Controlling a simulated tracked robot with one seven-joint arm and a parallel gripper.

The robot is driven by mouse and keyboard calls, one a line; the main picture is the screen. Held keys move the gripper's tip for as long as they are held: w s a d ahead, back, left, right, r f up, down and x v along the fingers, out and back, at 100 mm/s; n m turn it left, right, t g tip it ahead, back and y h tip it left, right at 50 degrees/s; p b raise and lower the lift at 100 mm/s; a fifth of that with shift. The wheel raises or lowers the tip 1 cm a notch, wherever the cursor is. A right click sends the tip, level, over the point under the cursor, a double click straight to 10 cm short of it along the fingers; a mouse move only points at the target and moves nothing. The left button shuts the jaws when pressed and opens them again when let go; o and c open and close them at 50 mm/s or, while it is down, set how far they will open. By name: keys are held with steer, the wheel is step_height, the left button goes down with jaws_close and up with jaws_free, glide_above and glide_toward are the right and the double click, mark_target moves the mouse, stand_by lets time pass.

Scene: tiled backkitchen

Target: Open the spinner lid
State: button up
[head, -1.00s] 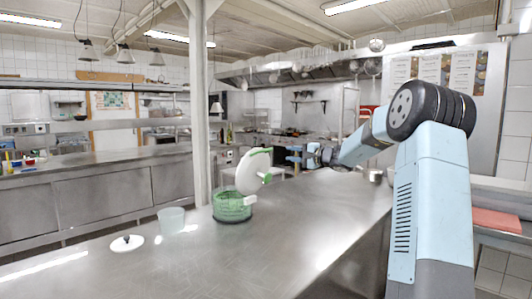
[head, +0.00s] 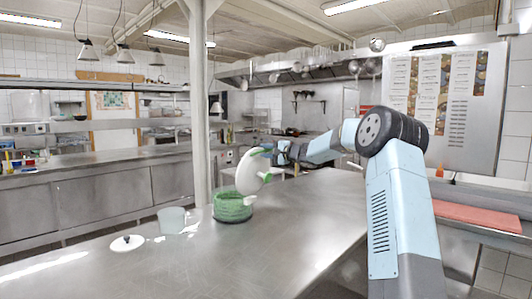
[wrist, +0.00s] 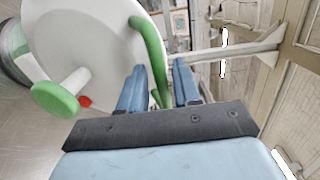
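The spinner stands on the steel counter. Its bowl (head: 232,208) is green and see-through. Its white lid (head: 250,174) is tipped up steeply above the bowl, with green parts on it. In the wrist view the lid (wrist: 85,35) fills the upper left, with a green-ended white knob (wrist: 62,92) sticking out. A curved green strip (wrist: 150,55) runs along the lid's right edge. My gripper (wrist: 159,82) is open, and the lower end of this strip shows between its two blue fingers. I cannot tell whether they touch it. In the head view my gripper (head: 279,152) is at the lid's upper right.
A pale translucent cup (head: 171,220) and a white disc with a dark knob (head: 127,243) are on the counter (head: 265,245), left of the spinner. A post (head: 199,110) rises behind the spinner. The counter to the spinner's right is clear.

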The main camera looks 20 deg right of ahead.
steer(key=shift+w+a, duration=0.1)
jaws_close()
stand_by(0.3)
